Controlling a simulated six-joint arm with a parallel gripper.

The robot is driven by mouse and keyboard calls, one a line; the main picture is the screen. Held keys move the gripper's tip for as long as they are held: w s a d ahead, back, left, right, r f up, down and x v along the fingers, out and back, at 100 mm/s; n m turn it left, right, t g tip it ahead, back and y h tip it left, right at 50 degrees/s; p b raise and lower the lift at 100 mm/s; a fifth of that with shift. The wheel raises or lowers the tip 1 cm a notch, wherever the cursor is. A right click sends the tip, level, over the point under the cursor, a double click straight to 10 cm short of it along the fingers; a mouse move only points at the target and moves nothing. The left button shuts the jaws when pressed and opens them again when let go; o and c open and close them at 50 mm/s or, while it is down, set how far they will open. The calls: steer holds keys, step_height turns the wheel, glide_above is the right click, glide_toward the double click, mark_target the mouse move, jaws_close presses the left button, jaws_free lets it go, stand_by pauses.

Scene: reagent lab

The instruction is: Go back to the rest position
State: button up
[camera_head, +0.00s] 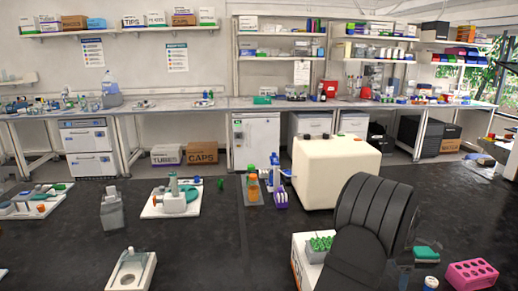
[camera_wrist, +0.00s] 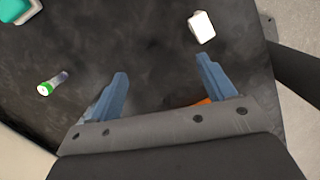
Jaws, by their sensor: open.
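My gripper (camera_wrist: 160,82) shows in the wrist view with its two blue fingers spread apart. Nothing is between the fingers, and they hang over the dark bench top. In the head view a dark, ribbed part of my arm stands at the lower right, and the gripper itself cannot be made out there. An orange thing (camera_wrist: 202,101) is partly hidden behind the right finger in the wrist view.
A green-capped tube (camera_wrist: 52,84) and a white item (camera_wrist: 201,27) lie on the bench. In the head view a cream box (camera_head: 335,172), a pink rack (camera_head: 471,274), an orange bottle (camera_head: 253,190) and a green-topped rack (camera_head: 320,244) stand near my arm.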

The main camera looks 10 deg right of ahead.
steer(key=shift+w+a+f, duration=0.15)
steer(key=shift+w+f, duration=0.25)
steer(key=shift+w, duration=0.25)
steer(key=shift+w+a+f, duration=0.15)
steer(key=shift+w+f, duration=0.25)
steer(key=shift+w, duration=0.25)
